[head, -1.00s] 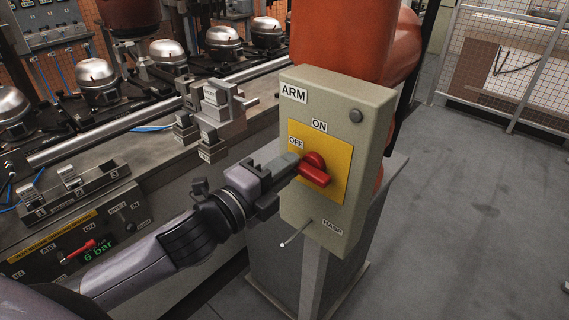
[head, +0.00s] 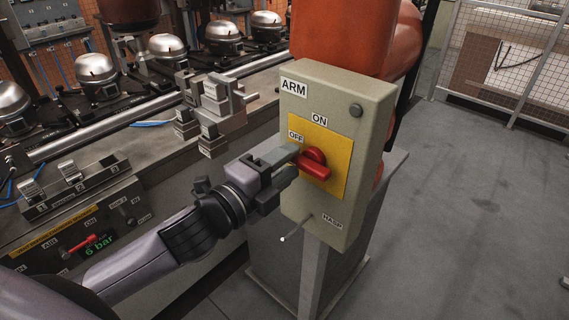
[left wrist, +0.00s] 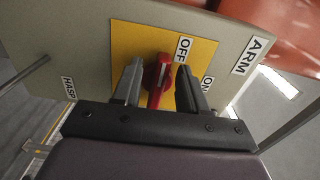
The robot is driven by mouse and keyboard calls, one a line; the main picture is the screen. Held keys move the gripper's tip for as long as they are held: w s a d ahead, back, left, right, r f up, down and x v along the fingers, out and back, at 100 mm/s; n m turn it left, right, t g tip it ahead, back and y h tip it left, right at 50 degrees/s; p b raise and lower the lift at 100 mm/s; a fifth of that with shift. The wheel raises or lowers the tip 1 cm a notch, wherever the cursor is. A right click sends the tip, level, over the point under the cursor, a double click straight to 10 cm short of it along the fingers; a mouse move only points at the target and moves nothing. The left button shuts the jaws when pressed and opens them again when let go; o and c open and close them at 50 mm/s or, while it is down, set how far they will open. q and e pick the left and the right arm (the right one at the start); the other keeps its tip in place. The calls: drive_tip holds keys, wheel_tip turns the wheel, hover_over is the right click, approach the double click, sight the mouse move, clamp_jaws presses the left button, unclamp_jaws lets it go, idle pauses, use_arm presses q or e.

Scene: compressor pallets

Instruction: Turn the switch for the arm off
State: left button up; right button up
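The ARM switch box (head: 355,150) is a grey-green box with a yellow plate (head: 335,145). A red rotary switch handle (head: 316,168) sits on the plate, with an OFF label (head: 296,136) to its upper left and an ON label (head: 320,120) above it. My left gripper (head: 297,161) is at the left side of the handle with its fingers apart. In the left wrist view, the red handle (left wrist: 157,80) stands between the two fingers of the left gripper (left wrist: 159,82), with a gap on each side. My right gripper is not in view.
An orange robot body (head: 345,35) rises behind the box. A metal fixture (head: 215,110) and a control panel (head: 75,235) are to the left. The floor at right is clear.

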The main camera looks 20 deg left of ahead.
use_arm(q)
drive_tip(key=b+v, duration=0.1)
drive_tip(key=v, duration=0.6)
idle(0.3)
idle(0.4)
wheel_tip(320, 180, down, 14)
drive_tip(key=a+n+g+y, duration=0.2)
drive_tip(key=n+g, duration=0.1)
drive_tip(key=n, duration=0.6)
drive_tip(key=s+f+n+g+y, duration=0.1)
drive_tip(key=s+f+n, duration=0.4)
drive_tip(key=f, duration=0.3)
drive_tip(key=s+f+n+g+y+p, duration=0.1)
drive_tip(key=s+f+n+g, duration=0.1)
drive_tip(key=s+f+n, duration=0.3)
wheel_tip(320, 180, down, 4)
drive_tip(key=shift+s+d+r+n+g, duration=0.2)
drive_tip(key=shift+s+d+n+g, duration=0.1)
drive_tip(key=shift+s, duration=0.25)
drive_tip(key=shift+w+d, duration=0.1)
drive_tip(key=shift+d, duration=0.05)
